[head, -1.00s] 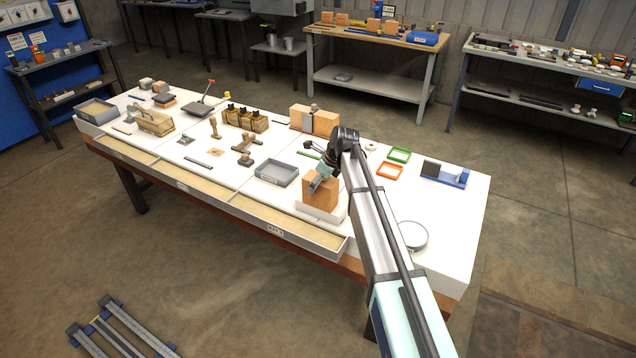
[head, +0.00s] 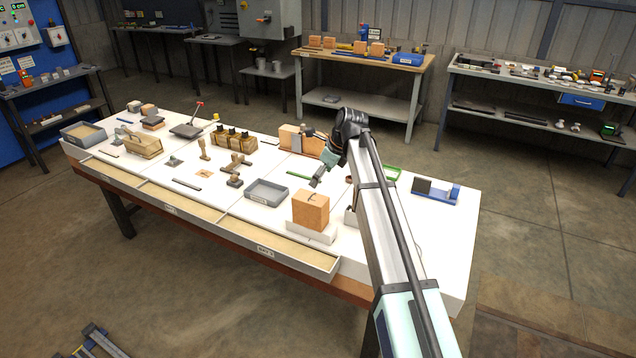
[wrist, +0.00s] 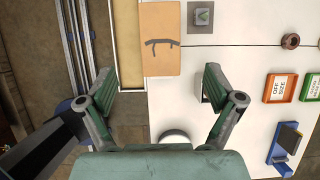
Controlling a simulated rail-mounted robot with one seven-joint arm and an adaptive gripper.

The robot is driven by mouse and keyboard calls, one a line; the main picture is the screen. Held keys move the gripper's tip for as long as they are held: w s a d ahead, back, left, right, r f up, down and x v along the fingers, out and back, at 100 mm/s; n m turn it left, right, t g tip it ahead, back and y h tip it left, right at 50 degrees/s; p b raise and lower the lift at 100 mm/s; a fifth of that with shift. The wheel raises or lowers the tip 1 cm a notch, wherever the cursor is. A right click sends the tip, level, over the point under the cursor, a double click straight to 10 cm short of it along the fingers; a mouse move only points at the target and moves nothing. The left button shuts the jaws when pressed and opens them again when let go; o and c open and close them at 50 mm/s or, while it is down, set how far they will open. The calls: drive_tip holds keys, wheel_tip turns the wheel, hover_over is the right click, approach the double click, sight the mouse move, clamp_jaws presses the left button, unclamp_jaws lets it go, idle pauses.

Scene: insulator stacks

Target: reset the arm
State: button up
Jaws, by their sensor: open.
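My gripper (head: 319,178) is open and empty at the end of my raised arm, above the white table (head: 353,279). In the head view it appears just behind and above an orange-brown block (head: 311,212), apart from it. The block stands upright on a pale base and has a dark mark on its top. In the wrist view, my gripper's two green-grey fingers (wrist: 158,88) are spread wide with nothing between them. The block's marked top (wrist: 160,42) lies beyond them. My arm hides part of the table's right side in the head view.
A grey tray (head: 266,193) sits left of the block. A blue fixture (head: 436,191) stands on the right. Orange (wrist: 280,88) and green (wrist: 312,88) trays and a brown ring (wrist: 290,41) show in the wrist view.

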idle(0.3)
drive_tip(key=s+d+f+n+h, duration=0.1)
drive_tip(key=s+d+f+n, duration=0.6)
drive_tip(key=f, duration=0.4)
drive_tip(key=s+d+f+n+h, duration=0.2)
drive_tip(key=s+d+f+n, duration=0.3)
drive_tip(key=s+f, duration=0.5)
drive_tip(key=s+d+f+n+g, duration=0.1)
drive_tip(key=s+d+f+n, duration=0.25)
drive_tip(key=s, duration=0.25)
drive_tip(key=s+d+f+n+h, duration=0.1)
drive_tip(key=s+d+f+n, duration=0.1)
drive_tip(key=s+f+n, duration=0.3)
drive_tip(key=s+d+f+n+g, duration=0.1)
drive_tip(key=s+d+f+n, duration=0.25)
drive_tip(key=s, duration=0.35)
drive_tip(key=s+f+g, duration=0.3)
drive_tip(key=s+f, duration=0.6)
drive_tip(key=s, duration=0.4)
drive_tip(key=s+f+m+g, duration=0.1)
drive_tip(key=s+f+g, duration=0.2)
drive_tip(key=s+f, duration=0.6)
drive_tip(key=s, duration=0.5)
drive_tip(key=shift+a+f+g, duration=0.25)
drive_tip(key=shift+f+g, duration=0.05)
